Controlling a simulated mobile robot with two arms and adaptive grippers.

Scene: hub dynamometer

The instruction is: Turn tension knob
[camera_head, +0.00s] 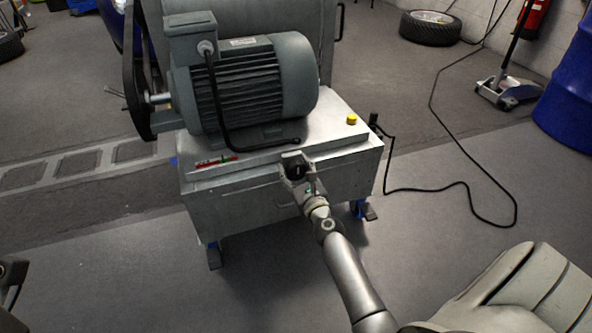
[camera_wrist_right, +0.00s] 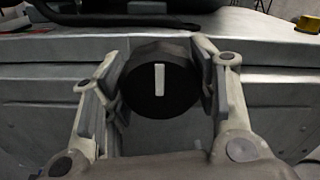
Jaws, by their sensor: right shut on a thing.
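The tension knob (camera_wrist_right: 158,100) is a round black knob with a white pointer line, seen close in the right wrist view; the line stands about upright. It sits on the front of the grey metal cabinet (camera_head: 250,197). My right gripper (camera_wrist_right: 160,85) has its two fingers on either side of the knob and is shut on it. In the head view the right gripper (camera_head: 296,168) is at the cabinet's front upper edge and the knob (camera_head: 298,171) shows only as a small dark spot between the fingers. A dark part of my left arm shows at the lower left edge; its fingers are not clear.
A grey electric motor (camera_head: 250,88) with a black cable stands on the cabinet. A yellow button (camera_head: 351,119) is on the cabinet's right top. A black cable (camera_head: 470,185) lies on the floor at right. A blue barrel (camera_head: 570,95) stands at far right.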

